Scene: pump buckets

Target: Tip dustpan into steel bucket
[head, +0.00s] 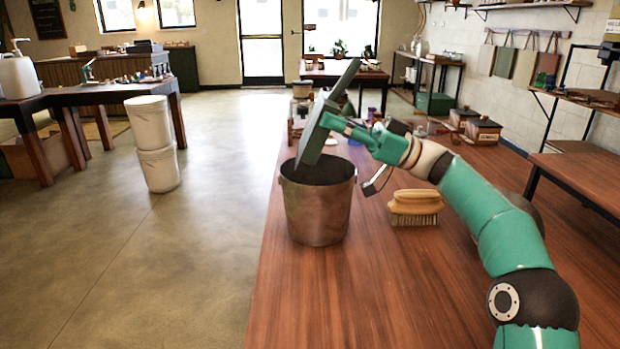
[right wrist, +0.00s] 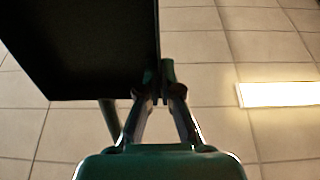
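The dark green dustpan (head: 322,128) is held steeply tilted above the mouth of the steel bucket (head: 318,212), its lower edge close to the rim. My right gripper (head: 338,121) is shut on the dustpan at its right side. In the right wrist view the dustpan (right wrist: 85,45) is a dark panel at upper left, and the fingertips (right wrist: 163,85) are close together at its edge. The bucket stands upright on the table near its left edge. Its inside is dark, and I cannot tell what it holds. My left gripper is not in view.
A wooden brush (head: 415,204) lies on the table (head: 400,290) right of the bucket, under my right arm. Small boxes and jars stand farther back. White buckets (head: 155,143) are stacked on the floor at left. The near tabletop is clear.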

